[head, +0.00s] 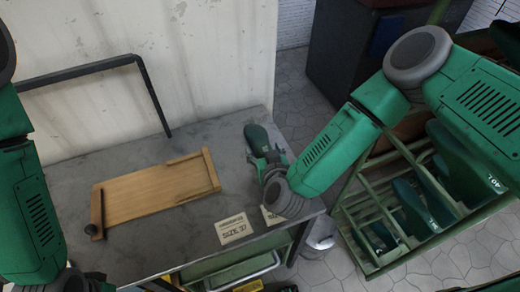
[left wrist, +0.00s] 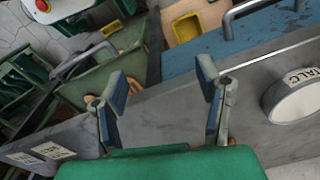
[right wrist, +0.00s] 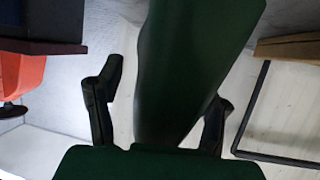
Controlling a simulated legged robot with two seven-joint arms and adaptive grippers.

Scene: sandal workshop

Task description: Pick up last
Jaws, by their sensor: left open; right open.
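A dark green last (head: 261,138) is at the right end of the grey table, just beyond my right gripper (head: 270,165). In the right wrist view the last (right wrist: 190,60) fills the middle, between the two spread fingers of my right gripper (right wrist: 160,105). The fingers are open, with a gap visible on its left side; I cannot tell whether the right finger touches it. Whether the last rests on the table is unclear. My left gripper (left wrist: 162,95) is open and empty; in the head view it is mostly cut off at the lower left. More green lasts (head: 465,165) stand on a rack.
A wooden board (head: 150,190) with raised ends lies on the grey table (head: 150,250). A "SIZE 37" card (head: 234,229) lies near the front edge. The green rack (head: 375,265) stands right. A black bar (head: 90,68) rises behind. A talc container (left wrist: 293,98) shows in the left wrist view.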

